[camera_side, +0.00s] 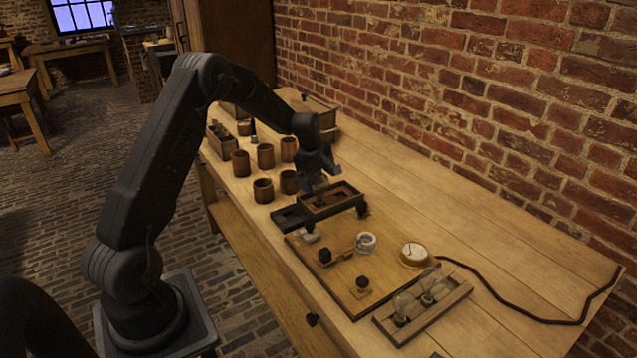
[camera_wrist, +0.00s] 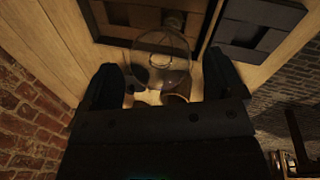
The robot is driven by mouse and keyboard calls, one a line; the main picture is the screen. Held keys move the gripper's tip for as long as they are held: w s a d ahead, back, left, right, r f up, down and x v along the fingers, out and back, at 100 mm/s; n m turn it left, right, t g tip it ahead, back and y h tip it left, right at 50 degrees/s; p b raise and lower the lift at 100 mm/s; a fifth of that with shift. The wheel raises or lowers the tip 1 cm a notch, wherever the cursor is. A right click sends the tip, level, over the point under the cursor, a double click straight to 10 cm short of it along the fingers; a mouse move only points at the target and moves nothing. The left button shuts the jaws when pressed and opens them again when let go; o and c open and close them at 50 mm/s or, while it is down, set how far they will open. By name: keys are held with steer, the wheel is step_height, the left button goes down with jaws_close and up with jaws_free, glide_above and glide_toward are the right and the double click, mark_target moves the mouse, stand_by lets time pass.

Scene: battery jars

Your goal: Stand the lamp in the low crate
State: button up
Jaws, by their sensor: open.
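A clear glass lamp (camera_wrist: 158,64) shows in the wrist view between the fingers of my gripper (camera_wrist: 163,80), with a gap to each finger. Its base points away from me into the low wooden crate (camera_wrist: 107,37), and it looks about upright there. Whether the base rests on the crate's floor I cannot tell. In the side view my gripper (camera_side: 320,178) is open just above the crate (camera_side: 335,208), which has dark compartments. The lamp there is hardly visible against the gripper and crate.
A dark, low tray (camera_side: 290,217) adjoins the crate. Several brown jars (camera_side: 263,190) stand behind it. In front lie a wooden board (camera_side: 340,290) with a round dial (camera_side: 414,254), and a rack (camera_side: 452,294) with two lamps. A black cable and the brick wall are to the right.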

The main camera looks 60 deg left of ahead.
steer(key=a+v, duration=0.1)
steer(key=v, duration=0.9)
steer(key=s+d+r+m+t, duration=0.1)
steer(key=s+d+r+m, duration=0.25)
steer(key=d, duration=0.25)
steer(key=s+d+r+m, duration=0.2)
steer(key=d+r, duration=0.3)
steer(key=d, duration=0.1)
steer(key=s+d+r+m+t, duration=0.1)
steer(key=s+d+m, duration=0.6)
steer(key=s, duration=0.3)
steer(key=s+d+r+m+t, duration=0.1)
steer(key=s+d+m, duration=0.7)
steer(key=s, duration=0.3)
steer(key=shift+s+d+h, duration=0.25)
steer(key=shift+d+h, duration=0.05)
steer(key=shift+d, duration=0.05)
steer(key=shift+r, duration=0.1)
